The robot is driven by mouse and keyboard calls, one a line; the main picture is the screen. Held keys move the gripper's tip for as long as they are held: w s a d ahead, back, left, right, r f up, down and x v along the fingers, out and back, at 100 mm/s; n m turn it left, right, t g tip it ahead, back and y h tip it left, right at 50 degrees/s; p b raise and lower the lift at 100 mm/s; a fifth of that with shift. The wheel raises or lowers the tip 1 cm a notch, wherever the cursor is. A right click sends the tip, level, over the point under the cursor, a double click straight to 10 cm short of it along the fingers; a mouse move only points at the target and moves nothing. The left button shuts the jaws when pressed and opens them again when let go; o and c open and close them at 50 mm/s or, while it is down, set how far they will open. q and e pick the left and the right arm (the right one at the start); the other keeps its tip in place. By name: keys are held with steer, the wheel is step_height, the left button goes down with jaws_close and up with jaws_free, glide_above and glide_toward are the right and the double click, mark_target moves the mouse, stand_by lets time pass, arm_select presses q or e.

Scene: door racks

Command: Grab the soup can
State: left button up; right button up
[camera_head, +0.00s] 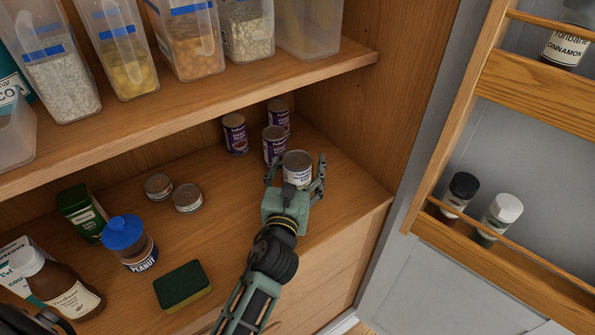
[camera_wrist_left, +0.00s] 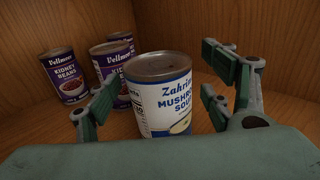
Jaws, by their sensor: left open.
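The soup can (camera_head: 297,168) stands upright on the lower shelf, near its right end. In the left wrist view the soup can (camera_wrist_left: 161,100) has a white and blue label reading "Mushroom Soup". My left gripper (camera_head: 296,172) reaches it from the front, with its open fingers on either side of the can. In the left wrist view the left gripper (camera_wrist_left: 155,96) has one finger close to the can's left side and the other apart from its right side. The can's lower front is partly hidden in the head view. My right gripper is not clearly seen.
Several kidney bean cans (camera_head: 235,134) stand just behind the soup can. Two short cans (camera_head: 187,198), a peanut jar (camera_head: 131,245) and a sponge (camera_head: 182,286) are to the left. The upper shelf (camera_head: 200,107) overhangs behind. A door rack (camera_head: 500,240) is at right.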

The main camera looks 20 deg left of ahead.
arm_select(q)
steer(key=shift+w+a, duration=0.1)
steer(key=shift+w, duration=0.2)
steer(key=shift+c, duration=0.5)
steer(key=c, duration=1.3)
steer(key=shift+c, duration=0.8)
steer(key=shift+r, duration=0.1)
